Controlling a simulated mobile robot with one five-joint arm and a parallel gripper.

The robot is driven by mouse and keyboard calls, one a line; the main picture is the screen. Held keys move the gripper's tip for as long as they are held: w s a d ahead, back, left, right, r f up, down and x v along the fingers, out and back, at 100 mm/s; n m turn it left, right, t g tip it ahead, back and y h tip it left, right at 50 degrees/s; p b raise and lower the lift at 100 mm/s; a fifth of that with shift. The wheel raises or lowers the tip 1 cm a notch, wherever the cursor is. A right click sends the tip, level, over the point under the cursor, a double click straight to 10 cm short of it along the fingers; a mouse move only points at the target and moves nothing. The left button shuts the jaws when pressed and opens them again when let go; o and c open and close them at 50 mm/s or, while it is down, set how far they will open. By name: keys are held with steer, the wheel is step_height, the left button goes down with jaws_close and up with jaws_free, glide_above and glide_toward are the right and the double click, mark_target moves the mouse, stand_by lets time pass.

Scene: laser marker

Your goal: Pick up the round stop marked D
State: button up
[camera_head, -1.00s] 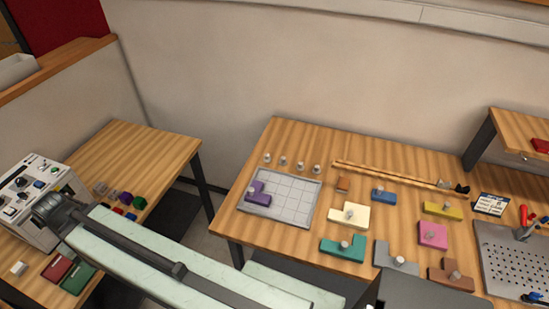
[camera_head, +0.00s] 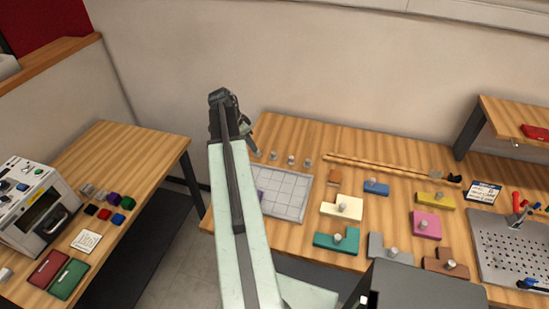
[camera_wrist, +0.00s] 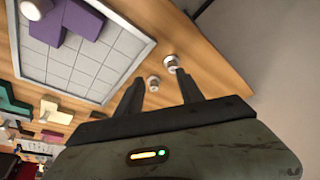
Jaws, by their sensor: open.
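Several small round stops stand in a row along the back left of the table, with three clear in the head view (camera_head: 291,160). Letters on them are too small to read, so I cannot tell which is marked D. Two round stops show in the wrist view: one (camera_wrist: 153,84) lies between my finger lines, the other (camera_wrist: 172,65) just beyond, near the right finger. My gripper (camera_wrist: 158,84) is open and empty, its fingers pointing toward these stops. In the head view my gripper (camera_head: 247,128) is at the left end of the row, partly hiding that end.
A gridded tray (camera_head: 288,195) holds a purple block (camera_wrist: 75,20) beside the row. Coloured blocks with knobs, such as a cream one (camera_head: 342,207), spread to the right. A wooden rail (camera_head: 380,166) runs along the back. The table edge is close to the stops.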

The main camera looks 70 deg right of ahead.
mark_target(273, 153)
steer(key=s+d+m, duration=0.2)
steer(key=s+d, duration=0.2)
steer(key=s, duration=0.2)
steer(key=shift+g, duration=0.3)
steer(key=b+x, duration=0.7)
steer(key=x, duration=0.1)
steer(key=shift+w+a+f+b, duration=0.1)
steer(key=shift+w+a+b, duration=0.2)
steer(key=shift+b, duration=0.05)
jaws_close()
